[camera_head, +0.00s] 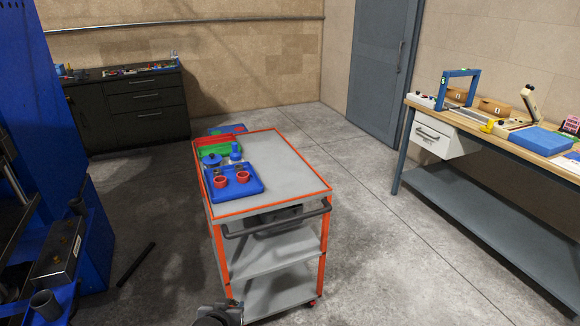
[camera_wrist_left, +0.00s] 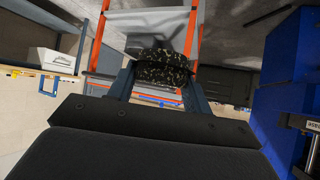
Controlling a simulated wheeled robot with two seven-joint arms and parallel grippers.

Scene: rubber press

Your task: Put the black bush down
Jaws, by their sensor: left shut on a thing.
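The black bush (camera_wrist_left: 163,74), dark with light speckles and round, is held between the two fingers of my left gripper (camera_wrist_left: 160,85) in the left wrist view. The gripper is shut on it. In the head view my left gripper (camera_head: 225,312) shows only partly at the bottom edge, in front of the cart's near lower end; the bush is hard to make out there. The orange-edged grey cart (camera_head: 290,178) stands in the middle of the room, beyond the gripper. My right gripper is not in view.
On the cart's left side are a blue tray (camera_head: 256,188) with red cups (camera_head: 242,177), and green (camera_head: 226,149) and red bins. The cart top's right side is bare. A workbench (camera_head: 466,127) stands right, a dark cabinet (camera_head: 130,108) back left, a blue machine (camera_head: 62,100) left.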

